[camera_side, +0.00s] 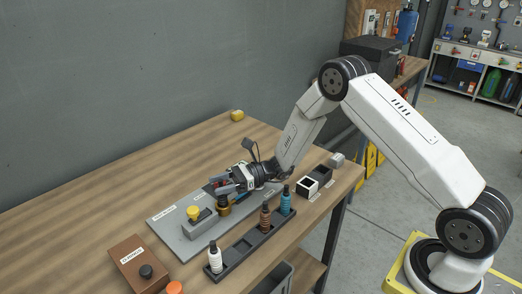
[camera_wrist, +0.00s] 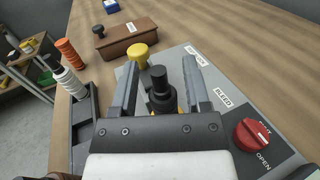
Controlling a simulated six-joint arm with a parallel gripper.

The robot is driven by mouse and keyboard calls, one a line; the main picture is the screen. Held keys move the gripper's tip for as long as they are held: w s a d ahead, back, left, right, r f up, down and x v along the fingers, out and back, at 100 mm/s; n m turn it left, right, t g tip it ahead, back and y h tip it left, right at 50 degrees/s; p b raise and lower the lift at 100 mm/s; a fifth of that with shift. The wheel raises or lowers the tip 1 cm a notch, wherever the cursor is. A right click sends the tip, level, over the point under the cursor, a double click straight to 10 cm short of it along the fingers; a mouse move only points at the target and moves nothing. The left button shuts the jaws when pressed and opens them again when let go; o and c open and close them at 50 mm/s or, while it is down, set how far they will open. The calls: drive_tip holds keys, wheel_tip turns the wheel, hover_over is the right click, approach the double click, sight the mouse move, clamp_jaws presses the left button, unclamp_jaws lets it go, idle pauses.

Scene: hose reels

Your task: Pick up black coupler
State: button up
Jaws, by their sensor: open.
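The black coupler (camera_wrist: 161,96) stands upright on a grey panel (camera_wrist: 215,75), with brass-coloured metal showing beside it. In the side view the black coupler (camera_side: 223,202) is partly hidden by my gripper. My gripper (camera_wrist: 160,66) is open, with one finger on each side of the coupler in the wrist view. Gaps show between the fingers and the coupler. In the side view my gripper (camera_side: 222,188) is low over the panel, at the coupler's top. I cannot tell its exact height against the coupler.
A yellow knob (camera_side: 193,213) on a grey block stands close by on the panel. A red valve knob (camera_wrist: 254,134) is at the right in the wrist view. A dark rack (camera_side: 250,243) holds white, brown and blue fittings. A brown box (camera_side: 138,261) stands near the front.

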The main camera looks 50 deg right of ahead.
drive_tip(key=shift+c, duration=0.2)
clamp_jaws()
drive_tip(key=shift+r, duration=0.2)
drive_tip(key=shift+r, duration=0.45)
drive_tip(key=s+d+r, duration=0.2)
drive_tip(key=s+r, duration=0.9)
drive_tip(key=s, duration=0.3)
drive_tip(key=shift+r, duration=0.4)
